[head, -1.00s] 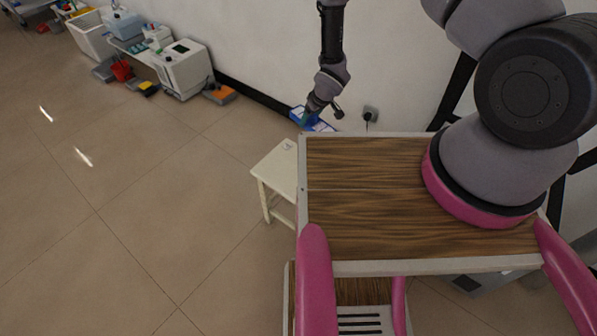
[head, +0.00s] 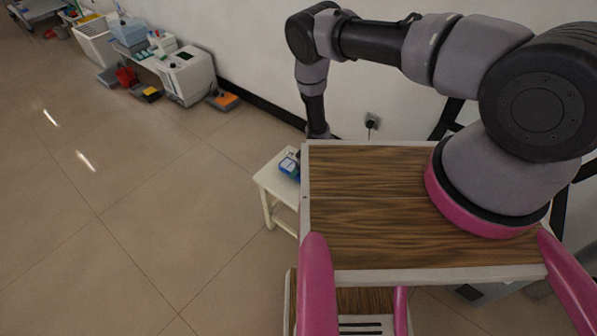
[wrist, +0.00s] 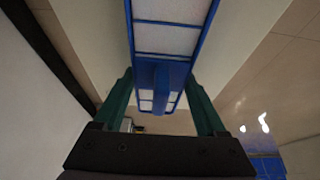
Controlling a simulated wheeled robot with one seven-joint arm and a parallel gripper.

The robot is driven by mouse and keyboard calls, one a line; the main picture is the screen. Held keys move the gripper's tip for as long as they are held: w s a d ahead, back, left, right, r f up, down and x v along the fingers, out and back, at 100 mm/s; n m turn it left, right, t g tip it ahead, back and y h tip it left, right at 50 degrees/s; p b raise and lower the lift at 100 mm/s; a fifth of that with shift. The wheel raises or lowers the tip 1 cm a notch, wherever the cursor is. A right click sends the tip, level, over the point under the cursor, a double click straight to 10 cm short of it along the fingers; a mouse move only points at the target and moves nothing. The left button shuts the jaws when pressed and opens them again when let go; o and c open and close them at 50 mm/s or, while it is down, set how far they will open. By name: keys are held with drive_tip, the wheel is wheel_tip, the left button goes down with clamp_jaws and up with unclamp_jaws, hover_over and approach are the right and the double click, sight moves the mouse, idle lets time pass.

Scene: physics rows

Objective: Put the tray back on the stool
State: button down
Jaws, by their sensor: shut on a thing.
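The tray (wrist: 172,38) is blue with pale panels. It fills the upper middle of the wrist view, between the two green fingers of my gripper (wrist: 160,80), which is shut on its blue middle part. In the head view the tray (head: 289,166) shows as a small blue shape over the cream stool (head: 268,181), near the edge of my wooden top. Part of the tray is hidden, as are my fingers there. I cannot tell whether the tray touches the stool seat. The stool stands upright, its right side hidden.
The white wall with a socket (head: 372,121) and black skirting runs close behind the stool. A white machine (head: 187,77) and an orange-topped box (head: 223,100) stand along the wall at upper left. The tiled floor (head: 130,200) left of the stool is clear.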

drive_tip(key=shift+f, duration=0.4)
drive_tip(key=shift+f, duration=0.1)
unclamp_jaws()
